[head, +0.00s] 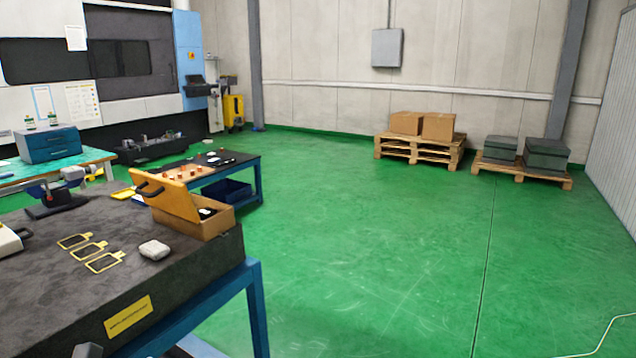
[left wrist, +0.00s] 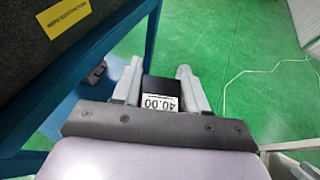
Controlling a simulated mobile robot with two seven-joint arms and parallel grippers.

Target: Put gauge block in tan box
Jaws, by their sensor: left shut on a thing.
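The gauge block (left wrist: 160,88) is a dark block with a white label reading 40.00. It sits between the two grey fingers of my left gripper (left wrist: 159,69), which is shut on it, out over the green floor beside the table. The tan box (head: 202,226) stands on the dark table's far right corner in the head view, its lid raised, with dark contents partly visible inside. The box does not show in the left wrist view, and I cannot make out the gripper or block in the head view. My right gripper is not in view.
The dark table (head: 60,290) also holds a white rounded object (head: 154,250) and several yellow-framed tags (head: 88,250). A blue-legged table (head: 245,165) with a blue bin (head: 226,190) stands behind the box.

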